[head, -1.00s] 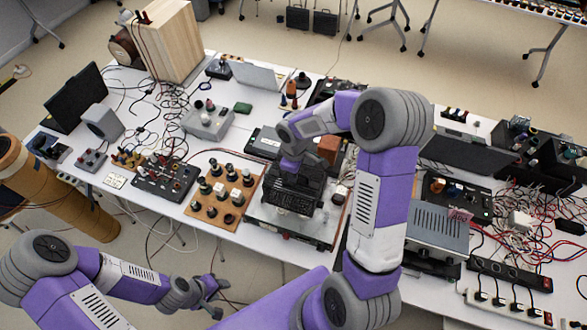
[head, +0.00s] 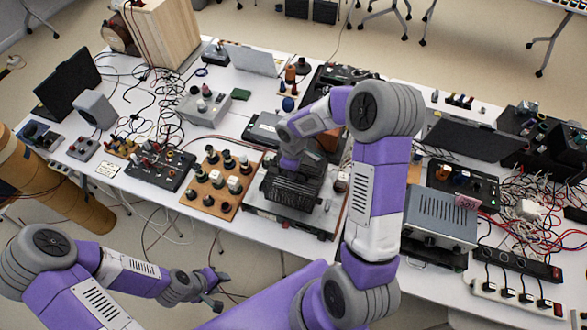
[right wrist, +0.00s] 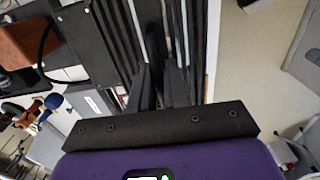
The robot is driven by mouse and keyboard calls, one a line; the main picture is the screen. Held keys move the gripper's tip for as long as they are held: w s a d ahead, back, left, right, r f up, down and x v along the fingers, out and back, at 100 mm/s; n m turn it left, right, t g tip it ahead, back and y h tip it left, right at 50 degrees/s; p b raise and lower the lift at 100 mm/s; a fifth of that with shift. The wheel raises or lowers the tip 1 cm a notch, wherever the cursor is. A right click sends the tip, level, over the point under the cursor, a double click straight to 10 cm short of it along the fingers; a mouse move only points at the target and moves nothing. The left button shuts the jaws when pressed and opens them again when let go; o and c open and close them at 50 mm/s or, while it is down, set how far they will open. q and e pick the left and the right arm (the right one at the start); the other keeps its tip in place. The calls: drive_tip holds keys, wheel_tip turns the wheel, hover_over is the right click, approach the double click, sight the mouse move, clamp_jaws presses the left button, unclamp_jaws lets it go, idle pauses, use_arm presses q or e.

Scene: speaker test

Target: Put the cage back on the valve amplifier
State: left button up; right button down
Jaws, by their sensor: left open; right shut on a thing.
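The cage (head: 288,190) is a black slatted box. It is over the left part of the valve amplifier (head: 325,217), a silver chassis near the table's front edge, and hides much of its top. I cannot tell whether the cage rests on the chassis or hangs just above it. My right gripper (head: 290,165) comes from above and is shut on the cage's upper side. In the right wrist view its fingers (right wrist: 165,85) close between the dark bars of the cage (right wrist: 105,45). My left gripper (head: 217,284) is open and empty, in front of the table and away from the amplifier.
A wooden board with several knobs (head: 220,183) lies left of the amplifier. A grey slotted-top unit (head: 440,217) stands to the right, beyond my right arm. A reddish-brown block is behind the cage in the wrist view (right wrist: 27,45). Loose cables and power strips (head: 510,292) crowd the right end.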

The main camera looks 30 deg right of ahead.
drive_tip(key=shift+f+b, duration=1.65)
drive_tip(key=shift+f, duration=0.45)
drive_tip(key=shift+f+b, duration=0.35)
drive_tip(key=shift+b, duration=0.05)
drive_tip(key=c, duration=1)
unclamp_jaws()
drive_tip(key=shift+c, duration=0.2)
wheel_tip(320, 180, up, 8)
drive_tip(key=shift+f, duration=0.25)
